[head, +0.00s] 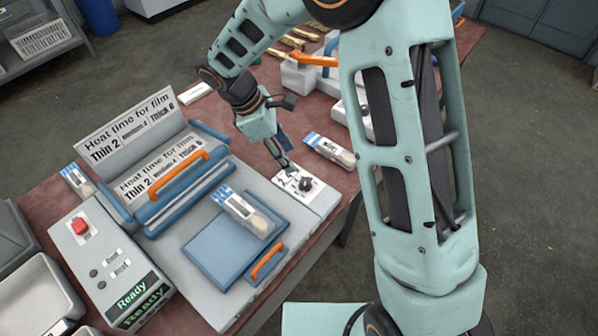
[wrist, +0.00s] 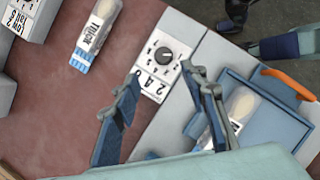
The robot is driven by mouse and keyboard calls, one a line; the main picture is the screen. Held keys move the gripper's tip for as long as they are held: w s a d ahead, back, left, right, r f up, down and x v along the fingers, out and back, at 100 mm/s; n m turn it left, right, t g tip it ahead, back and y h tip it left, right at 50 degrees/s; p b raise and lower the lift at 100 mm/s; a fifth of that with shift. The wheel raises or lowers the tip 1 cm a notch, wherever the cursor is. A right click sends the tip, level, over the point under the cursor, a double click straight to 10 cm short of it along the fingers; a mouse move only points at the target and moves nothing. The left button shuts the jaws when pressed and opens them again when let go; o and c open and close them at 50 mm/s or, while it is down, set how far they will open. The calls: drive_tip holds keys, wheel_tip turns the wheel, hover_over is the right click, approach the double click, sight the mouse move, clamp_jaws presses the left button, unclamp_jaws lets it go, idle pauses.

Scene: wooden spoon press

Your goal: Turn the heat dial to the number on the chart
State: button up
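The heat dial (head: 305,184) is a small dark knob on a white numbered plate at the machine's right corner. In the wrist view the dial (wrist: 165,56) lies between and just beyond my fingertips; its pointer is too small to read. My gripper (head: 287,168) is over the plate, beside the dial. In the wrist view my gripper (wrist: 161,70) is open, with a finger on either side and nothing between. The chart (head: 128,125) reads "Heat time for film", "Thin 2", a blurred middle entry and "Thick 6". A packet (wrist: 97,28) near the dial seems marked "Thick".
A blue tray (head: 212,248) with an orange handle holds another packet (head: 246,212). The blue press lid (head: 185,195) with an orange handle stands raised behind it. A control box (head: 110,265) has a red button and a "Ready" display. Another packet (head: 79,181) lies at left.

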sight(304, 181)
drive_tip(key=x, duration=0.7)
drive_tip(key=p+x, duration=0.1)
drive_tip(key=x, duration=0.3)
drive_tip(key=shift+s+a+f, duration=0.15)
drive_tip(key=shift+s+a, duration=0.05)
drive_tip(key=shift+s, duration=0.05)
clamp_jaws()
